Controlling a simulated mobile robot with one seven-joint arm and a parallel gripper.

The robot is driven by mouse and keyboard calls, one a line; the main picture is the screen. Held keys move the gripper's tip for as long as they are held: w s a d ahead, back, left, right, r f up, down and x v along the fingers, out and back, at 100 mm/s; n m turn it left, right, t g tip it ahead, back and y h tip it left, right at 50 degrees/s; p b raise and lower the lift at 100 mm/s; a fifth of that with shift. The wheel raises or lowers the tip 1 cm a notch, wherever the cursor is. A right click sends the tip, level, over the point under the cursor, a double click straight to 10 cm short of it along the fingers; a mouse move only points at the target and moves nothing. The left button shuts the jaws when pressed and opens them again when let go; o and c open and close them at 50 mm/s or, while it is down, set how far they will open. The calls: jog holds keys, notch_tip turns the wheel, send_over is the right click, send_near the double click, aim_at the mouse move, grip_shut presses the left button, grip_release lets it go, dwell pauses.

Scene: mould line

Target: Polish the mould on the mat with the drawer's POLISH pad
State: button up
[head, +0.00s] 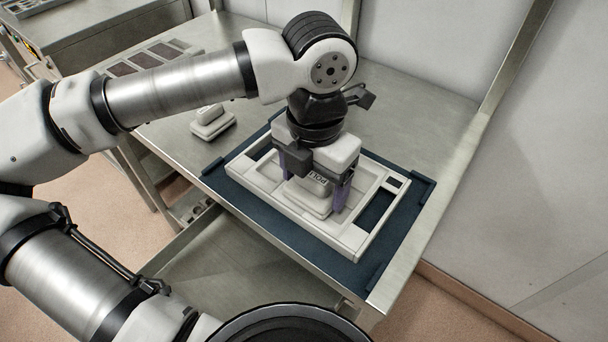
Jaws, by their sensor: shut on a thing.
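The mould (351,237) is a pale, rectangular, frame-like block with recesses and a dark opening at its right end. It lies on the dark blue mat (345,272) on the metal table. My gripper (318,190) points down over the middle of the mould, shut on a pale pad (306,200). Part of a dark label, reading like "POLI", shows on the pad's top. The pad is down within the mould's outline; whether it touches the surface I cannot tell. The fingers hide part of the pad and mould.
Another pale pad-like block (212,122) stands on the table (420,118) left of the mat. Several dark flat plates (146,60) lie at the back left. An open drawer (235,265) sticks out at the front, its visible floor bare. A wall rises behind and right.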

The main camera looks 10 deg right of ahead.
jog(key=shift+s+d+b, duration=0.6)
jog(key=shift+s+d, duration=0.7)
jog(key=shift+s, duration=0.05)
jog(key=shift+w+a+r+b, duration=0.1)
jog(key=shift+w+a+b, duration=0.35)
jog(key=shift+w+a, duration=0.7)
jog(key=shift+w+a+f+b, duration=0.2)
jog(key=shift+w+a+b, duration=0.85)
jog(key=shift+w+a, duration=0.8)
jog(key=shift+w+a+b, duration=0.35)
jog(key=shift+w+a, duration=0.95)
jog(key=shift+s+d+r+b, duration=0.2)
jog(key=shift+s+d+b, duration=0.1)
jog(key=shift+s+d, duration=0.8)
jog(key=shift+s+d+f+b, duration=0.2)
jog(key=shift+s+d+b, duration=0.6)
jog(key=shift+s+d, duration=2.4)
jog(key=shift+w+d+r+b, duration=0.2)
jog(key=shift+w+d+b, duration=0.1)
jog(key=shift+w+d, duration=0.8)
jog(key=shift+w+d+f+b, duration=0.2)
jog(key=shift+w+d+b, duration=0.15)
jog(key=shift+w+d, duration=1.55)
jog(key=shift+w, duration=0.15)
